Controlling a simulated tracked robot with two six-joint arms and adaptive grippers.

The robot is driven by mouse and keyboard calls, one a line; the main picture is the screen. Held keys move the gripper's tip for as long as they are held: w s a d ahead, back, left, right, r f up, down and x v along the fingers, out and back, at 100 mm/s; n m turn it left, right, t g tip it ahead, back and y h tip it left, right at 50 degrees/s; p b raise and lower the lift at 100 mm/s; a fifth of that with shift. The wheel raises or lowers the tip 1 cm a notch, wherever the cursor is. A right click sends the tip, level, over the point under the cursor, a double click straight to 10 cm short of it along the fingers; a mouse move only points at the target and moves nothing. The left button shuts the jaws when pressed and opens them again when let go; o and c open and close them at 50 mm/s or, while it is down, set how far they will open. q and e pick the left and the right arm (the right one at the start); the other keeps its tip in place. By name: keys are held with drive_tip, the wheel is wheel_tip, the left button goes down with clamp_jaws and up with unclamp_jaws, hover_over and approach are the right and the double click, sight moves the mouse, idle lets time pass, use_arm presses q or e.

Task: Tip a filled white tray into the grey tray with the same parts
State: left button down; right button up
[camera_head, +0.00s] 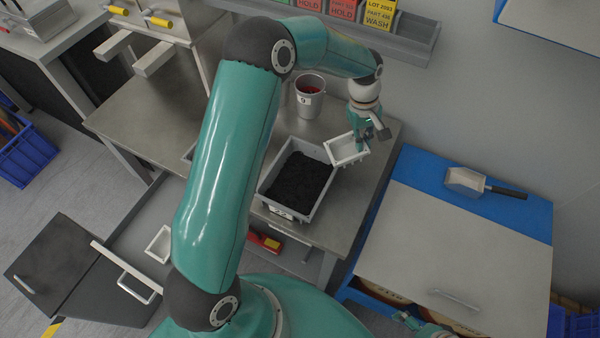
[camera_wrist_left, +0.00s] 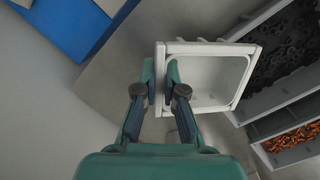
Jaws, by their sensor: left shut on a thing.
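My left gripper (camera_head: 362,138) is shut on the wall of a small white tray (camera_head: 345,150). The tray is held tilted at the right edge of a grey tray (camera_head: 265,196) of black parts (camera_head: 298,184). In the left wrist view, the fingers (camera_wrist_left: 166,82) pinch the white tray's near wall (camera_wrist_left: 160,105); its visible inside looks bare. The black parts (camera_wrist_left: 290,48) lie beyond it. A second grey tray (camera_wrist_left: 262,152) holds copper-coloured parts (camera_wrist_left: 295,138); in the head view my arm mostly hides it. My right gripper (camera_head: 425,325) shows only partly at the bottom edge.
A grey cup (camera_head: 309,103) with red contents stands behind the grey tray. Another white tray (camera_head: 158,244) is at the lower left. A scoop (camera_head: 480,184) lies on the blue-edged bench (camera_head: 455,235) at right. The metal table (camera_head: 150,118) has free room at left.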

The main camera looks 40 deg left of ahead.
use_arm(q)
wheel_tip(320, 180, up, 7)
drive_tip(key=w+d+g+y, duration=0.1)
drive_tip(key=w+g, duration=0.1)
drive_tip(key=shift+w+f, duration=0.15)
drive_tip(key=shift+w, duration=0.1)
drive_tip(key=shift+d, duration=0.1)
idle(0.6)
